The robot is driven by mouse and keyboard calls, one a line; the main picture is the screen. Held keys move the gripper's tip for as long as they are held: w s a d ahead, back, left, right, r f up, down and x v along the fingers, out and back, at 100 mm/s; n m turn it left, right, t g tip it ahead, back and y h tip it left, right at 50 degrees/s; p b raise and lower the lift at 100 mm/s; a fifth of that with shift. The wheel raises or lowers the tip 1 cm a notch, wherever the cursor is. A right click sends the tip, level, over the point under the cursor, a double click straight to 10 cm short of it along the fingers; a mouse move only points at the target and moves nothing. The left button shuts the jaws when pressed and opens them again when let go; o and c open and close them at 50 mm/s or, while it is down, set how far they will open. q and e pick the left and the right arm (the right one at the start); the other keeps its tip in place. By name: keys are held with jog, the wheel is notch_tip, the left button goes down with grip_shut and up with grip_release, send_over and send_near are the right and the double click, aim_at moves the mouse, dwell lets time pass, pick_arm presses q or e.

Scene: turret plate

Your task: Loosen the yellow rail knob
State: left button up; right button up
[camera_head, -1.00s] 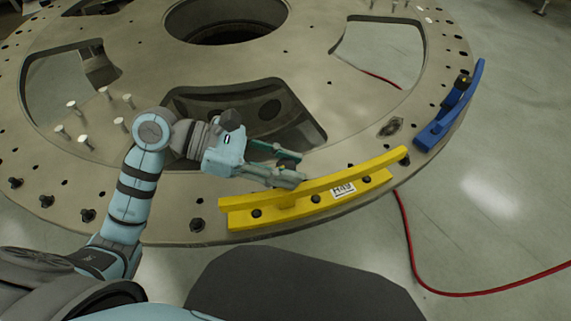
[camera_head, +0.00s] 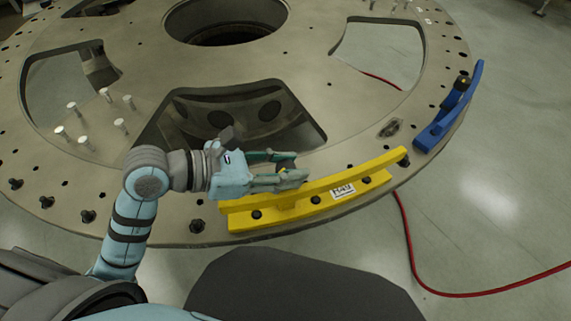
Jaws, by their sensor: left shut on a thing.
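The yellow rail (camera_head: 300,191) lies bolted along the near edge of the turret plate, with a white label and dark bolts. My left gripper (camera_head: 288,168) is at the inner side of the yellow rail, left of its middle. It is shut on the yellow rail knob (camera_head: 286,163), which shows only as a dark piece between the fingers. The fingers hide most of the knob and where it meets the rail. My right gripper is not in view.
A blue rail (camera_head: 444,119) with a dark knob (camera_head: 462,82) sits on the plate at the right. Several pale pegs (camera_head: 120,125) stand on the plate at the left. A red cable (camera_head: 409,245) lies on the floor.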

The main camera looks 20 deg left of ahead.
pick_arm(q)
jog(key=o, duration=1.2)
